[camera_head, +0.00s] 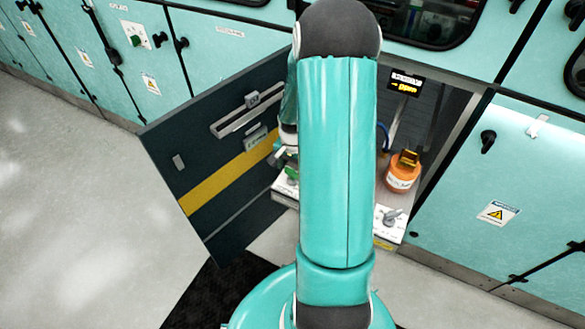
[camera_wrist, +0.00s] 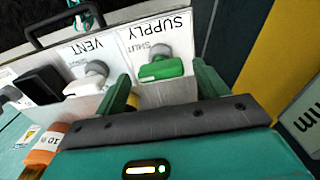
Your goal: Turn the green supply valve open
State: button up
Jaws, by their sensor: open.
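The green supply valve (camera_wrist: 162,69) is a green handle on a grey stem, on a white panel (camera_wrist: 180,90) marked SUPPLY in the wrist view. The word SHUT shows beside its stem. My gripper (camera_wrist: 163,86) is open, with one teal finger on each side of the green handle and slightly short of it. I cannot tell whether either finger touches it. In the head view the green handle (camera_head: 291,174) sits low in the open cabinet, just below my gripper (camera_head: 281,155), which is partly hidden by my arm.
A white-handled vent valve (camera_wrist: 84,82) is beside the supply valve. An orange cylinder (camera_head: 403,174) stands at the cabinet's right. The open dark door (camera_head: 205,125) with a yellow stripe is close on the left. A grey valve handle (camera_head: 392,216) is right of my arm.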

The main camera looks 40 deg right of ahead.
jog(key=shift+f, duration=0.25)
jog(key=shift+c, duration=0.2)
jog(key=c, duration=0.9)
jog(key=shift+c, duration=0.2)
